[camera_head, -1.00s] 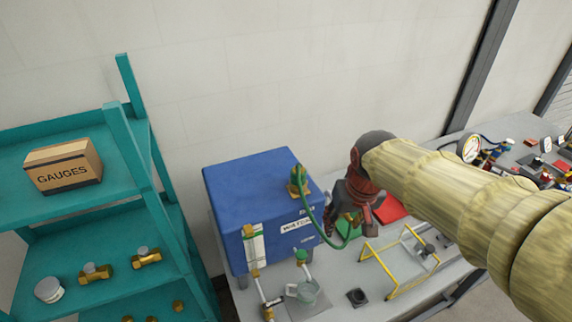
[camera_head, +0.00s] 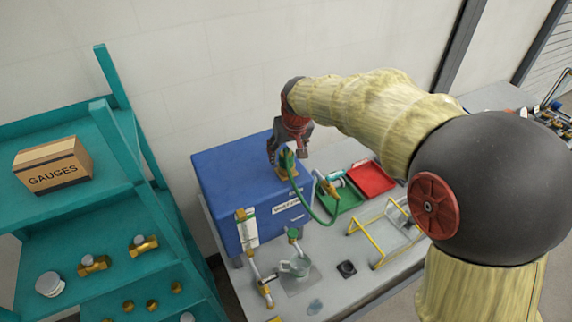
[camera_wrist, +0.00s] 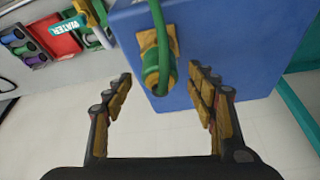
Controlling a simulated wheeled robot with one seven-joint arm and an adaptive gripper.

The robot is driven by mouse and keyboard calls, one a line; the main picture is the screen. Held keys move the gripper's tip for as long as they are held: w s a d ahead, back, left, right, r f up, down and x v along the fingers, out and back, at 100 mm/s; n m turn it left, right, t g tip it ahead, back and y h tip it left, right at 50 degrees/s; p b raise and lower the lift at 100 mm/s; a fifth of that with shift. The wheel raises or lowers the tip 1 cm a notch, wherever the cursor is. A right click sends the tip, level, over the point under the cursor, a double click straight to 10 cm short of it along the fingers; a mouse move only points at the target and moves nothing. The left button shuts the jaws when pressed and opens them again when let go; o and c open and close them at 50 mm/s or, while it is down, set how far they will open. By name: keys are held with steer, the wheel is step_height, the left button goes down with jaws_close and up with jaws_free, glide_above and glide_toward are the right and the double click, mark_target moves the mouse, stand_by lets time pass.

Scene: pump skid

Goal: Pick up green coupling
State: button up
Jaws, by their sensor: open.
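The green coupling (camera_head: 289,162) sits on a brass fitting at the blue tank, with a green hose (camera_head: 314,214) running from it. In the wrist view the green coupling (camera_wrist: 153,76) is upright in the picture against its brass plate, and the green hose (camera_wrist: 159,20) passes over it. My gripper (camera_head: 289,146) is at the tank's top, close to the coupling. In the wrist view my gripper (camera_wrist: 161,80) is open, one finger on each side of the coupling, with gaps visible on both sides. In the head view its fingers partly hide the coupling.
The blue tank (camera_head: 230,165) stands on a grey bench (camera_head: 335,250). Right of it are a green tray (camera_head: 348,197), a red tray (camera_head: 372,178) and a yellow frame (camera_head: 372,240). A teal shelf (camera_head: 110,140) with a gauges box (camera_head: 53,166) stands left.

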steer(key=shift+x, duration=0.9)
steer(key=shift+r, duration=0.1)
steer(key=c, duration=1.4)
